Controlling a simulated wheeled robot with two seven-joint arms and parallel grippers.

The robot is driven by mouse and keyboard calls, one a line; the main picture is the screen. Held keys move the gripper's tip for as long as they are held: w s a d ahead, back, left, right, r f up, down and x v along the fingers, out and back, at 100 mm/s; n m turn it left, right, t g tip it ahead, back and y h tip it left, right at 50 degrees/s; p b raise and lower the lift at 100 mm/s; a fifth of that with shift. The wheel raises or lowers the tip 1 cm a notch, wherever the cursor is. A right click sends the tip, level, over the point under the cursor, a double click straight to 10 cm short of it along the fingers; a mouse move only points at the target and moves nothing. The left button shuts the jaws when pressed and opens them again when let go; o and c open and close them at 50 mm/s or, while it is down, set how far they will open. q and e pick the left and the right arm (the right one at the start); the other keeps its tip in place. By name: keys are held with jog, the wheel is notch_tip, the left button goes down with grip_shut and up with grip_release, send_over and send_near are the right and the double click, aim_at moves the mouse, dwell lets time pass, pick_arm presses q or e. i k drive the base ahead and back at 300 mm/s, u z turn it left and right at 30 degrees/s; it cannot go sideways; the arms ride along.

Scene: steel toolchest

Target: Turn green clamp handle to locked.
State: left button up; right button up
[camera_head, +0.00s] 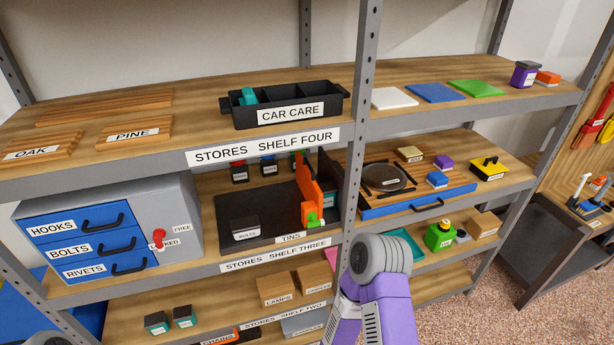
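A small green handle-like part (313,220) sits at the foot of an upright orange panel (309,190) on the shelf marked "STORES SHELF THREE". It is too small to tell its turn position. A red handle (159,240) is on the grey front of the steel toolchest (183,210). The words "FREE" and a partly covered "LOCKED" are beside the red handle. Neither gripper shows. Only a purple and grey part of my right arm is in front of the shelves, and a grey part of mine is at the bottom left edge.
A grey shelf post (357,130) stands just right of the orange panel. Blue drawers (70,228) marked hooks, bolts and rivets are left of the red handle. A dark tray (250,235) marked "TINS" is on the shelf. A black "CAR CARE" caddy (329,104) stands above.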

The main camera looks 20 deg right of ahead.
aim_at(312, 217)
jog(key=k, duration=0.5)
jog(key=u, duration=1.6)
jog(key=i, duration=0.9)
jog(key=z, duration=1.9)
